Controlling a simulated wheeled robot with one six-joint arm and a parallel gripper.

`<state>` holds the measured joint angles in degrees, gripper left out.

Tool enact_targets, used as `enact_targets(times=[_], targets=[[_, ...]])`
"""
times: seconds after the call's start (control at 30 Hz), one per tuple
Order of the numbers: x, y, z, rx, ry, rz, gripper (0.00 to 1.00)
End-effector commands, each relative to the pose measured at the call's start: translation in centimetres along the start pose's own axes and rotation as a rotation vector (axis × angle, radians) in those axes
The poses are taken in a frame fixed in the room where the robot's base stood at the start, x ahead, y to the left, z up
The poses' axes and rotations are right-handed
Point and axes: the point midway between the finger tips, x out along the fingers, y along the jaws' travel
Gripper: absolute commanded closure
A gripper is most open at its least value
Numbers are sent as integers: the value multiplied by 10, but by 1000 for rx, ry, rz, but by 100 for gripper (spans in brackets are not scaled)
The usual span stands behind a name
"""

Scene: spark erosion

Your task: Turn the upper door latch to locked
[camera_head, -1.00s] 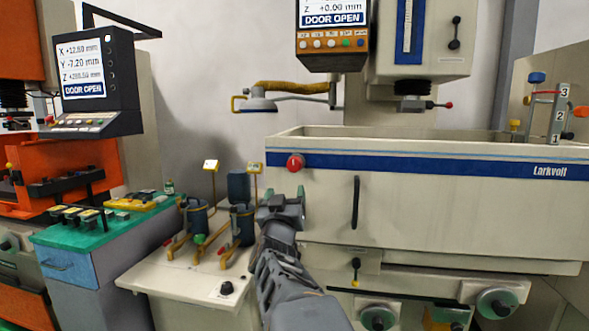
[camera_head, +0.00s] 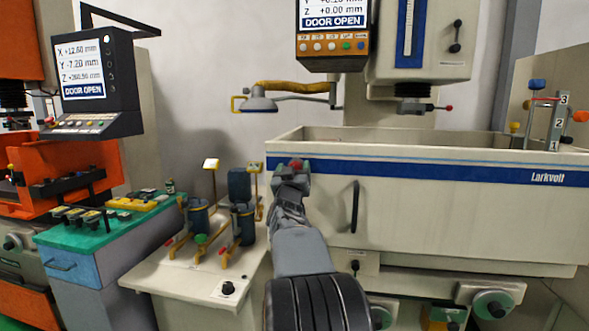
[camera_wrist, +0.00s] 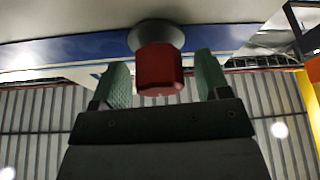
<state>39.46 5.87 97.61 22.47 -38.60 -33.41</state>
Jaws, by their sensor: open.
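The upper door latch is a red knob (camera_head: 296,163) on the blue stripe at the upper left of the pale tank door (camera_head: 420,210). My gripper (camera_head: 291,172) is in front of it and partly hides it in the head view. In the wrist view the red knob (camera_wrist: 160,70) sits on a grey round base between the two green-padded fingers of my gripper (camera_wrist: 163,78). The fingers are open, with a gap on each side of the knob. I cannot make out the latch's lock marking.
A dark vertical handle (camera_head: 355,206) is on the door right of my arm. A side table (camera_head: 190,285) with blue canisters (camera_head: 241,222) stands to the left. The machine's screen (camera_head: 333,14) reads DOOR OPEN. A lamp (camera_head: 259,103) hangs above left.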

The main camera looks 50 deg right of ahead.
Motion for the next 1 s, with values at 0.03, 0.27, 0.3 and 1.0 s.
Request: enact_targets(times=[0.03, 0.27, 0.3, 1.0], targets=[[1, 0, 0, 0, 0, 0, 30], [1, 0, 0, 0, 0, -1, 30], [1, 0, 0, 0, 0, -1, 34], [0, -1, 1, -21, 1, -10, 80]])
